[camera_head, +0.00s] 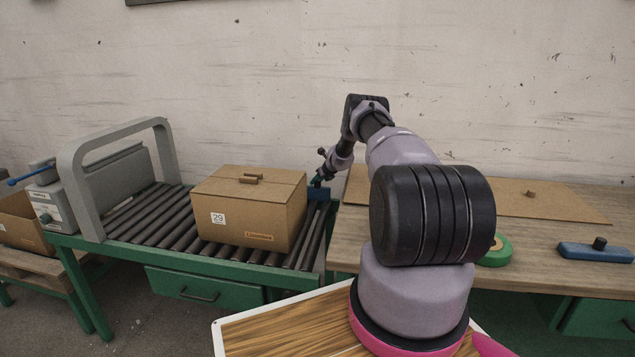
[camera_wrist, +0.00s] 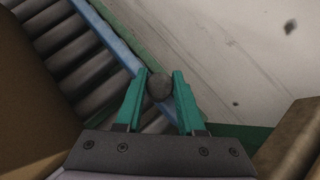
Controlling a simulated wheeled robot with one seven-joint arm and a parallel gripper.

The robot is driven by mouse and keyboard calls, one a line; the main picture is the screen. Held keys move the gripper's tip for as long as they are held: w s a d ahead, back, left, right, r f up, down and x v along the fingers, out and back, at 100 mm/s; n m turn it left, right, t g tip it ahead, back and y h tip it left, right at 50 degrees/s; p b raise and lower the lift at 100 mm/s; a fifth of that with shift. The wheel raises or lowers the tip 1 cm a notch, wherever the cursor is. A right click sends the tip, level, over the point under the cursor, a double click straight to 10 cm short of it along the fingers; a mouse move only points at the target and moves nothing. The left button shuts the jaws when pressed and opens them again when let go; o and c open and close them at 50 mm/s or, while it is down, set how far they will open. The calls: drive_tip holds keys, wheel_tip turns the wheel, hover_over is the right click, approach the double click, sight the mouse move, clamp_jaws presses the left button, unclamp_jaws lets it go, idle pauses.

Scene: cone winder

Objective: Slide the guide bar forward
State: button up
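The guide bar looks to be the blue bar (camera_wrist: 107,37) along the edge of the roller conveyor in the wrist view. In the head view a blue piece (camera_head: 318,193) shows at the conveyor's far right end. A dark round knob (camera_wrist: 159,87) sits by the bar. My gripper (camera_wrist: 161,80) has its two teal fingers on either side of the knob, with no clear gap, so it appears shut on it. In the head view my gripper (camera_head: 319,180) is small and partly hidden at the conveyor's right end. How the knob joins the bar is hidden.
A cardboard box (camera_head: 245,212) stands on the rollers (camera_head: 150,212), left of my gripper. A grey arch (camera_head: 75,185) spans the conveyor further left. A wooden table (camera_head: 545,237) adjoins on the right, with a green round object (camera_head: 497,252) and a blue block (camera_head: 595,252). The wall is close behind.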

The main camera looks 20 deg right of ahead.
clamp_jaws()
idle(1.1)
